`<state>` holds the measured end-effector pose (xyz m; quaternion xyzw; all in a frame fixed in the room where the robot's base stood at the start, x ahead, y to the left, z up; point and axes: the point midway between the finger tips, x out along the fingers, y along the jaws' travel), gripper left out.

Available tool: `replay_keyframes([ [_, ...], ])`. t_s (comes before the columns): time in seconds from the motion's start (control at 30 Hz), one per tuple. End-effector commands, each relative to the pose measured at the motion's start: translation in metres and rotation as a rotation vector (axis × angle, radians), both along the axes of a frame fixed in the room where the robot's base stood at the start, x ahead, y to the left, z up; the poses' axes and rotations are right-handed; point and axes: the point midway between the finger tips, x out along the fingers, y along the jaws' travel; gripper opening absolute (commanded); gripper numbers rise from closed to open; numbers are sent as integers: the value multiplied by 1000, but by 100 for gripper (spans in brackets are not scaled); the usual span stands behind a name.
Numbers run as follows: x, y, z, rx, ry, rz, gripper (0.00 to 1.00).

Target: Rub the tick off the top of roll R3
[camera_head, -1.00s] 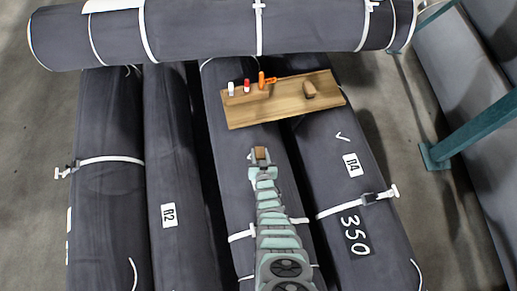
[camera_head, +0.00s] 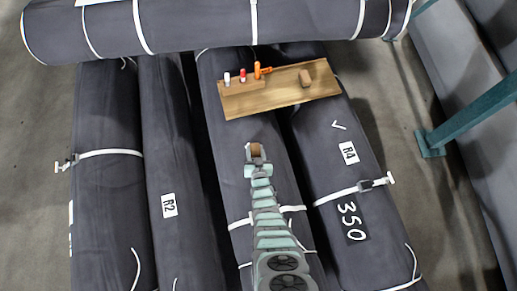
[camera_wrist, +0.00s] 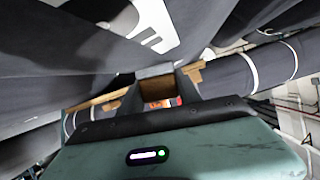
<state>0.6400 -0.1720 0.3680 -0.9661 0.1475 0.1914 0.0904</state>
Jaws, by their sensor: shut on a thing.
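My gripper (camera_head: 255,155) is over the third roll from the left (camera_head: 226,135), between R2 and R4. It is shut on a small brown block (camera_head: 256,149), which also shows between the fingers in the wrist view (camera_wrist: 155,88). Whether the block touches the roll I cannot tell. I take this roll for R3 from its place in the row; no R3 label is readable in the head view. I see no tick on it, and my arm covers part of its top. The one white tick (camera_head: 338,125) I see is on roll R4 (camera_head: 330,150).
A wooden board (camera_head: 270,98) with pens and another brown block (camera_head: 305,77) lies across the far part of the rolls. Roll R2 (camera_head: 180,120) is at left. A large roll (camera_head: 200,25) lies crosswise behind. A teal post (camera_head: 470,115) stands at right.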

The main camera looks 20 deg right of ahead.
Motion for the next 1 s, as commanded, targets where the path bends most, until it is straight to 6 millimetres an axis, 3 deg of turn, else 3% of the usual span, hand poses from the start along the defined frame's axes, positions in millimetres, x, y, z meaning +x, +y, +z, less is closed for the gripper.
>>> replay_keyframes([
  [0.23, 1, 8, -4, 4, 7, 4, 11],
  [0.3, 6, 8, -4, 4, 6, 3, 7],
  [1.0, 47, 0, -1, 1, 2, 1, 6],
])
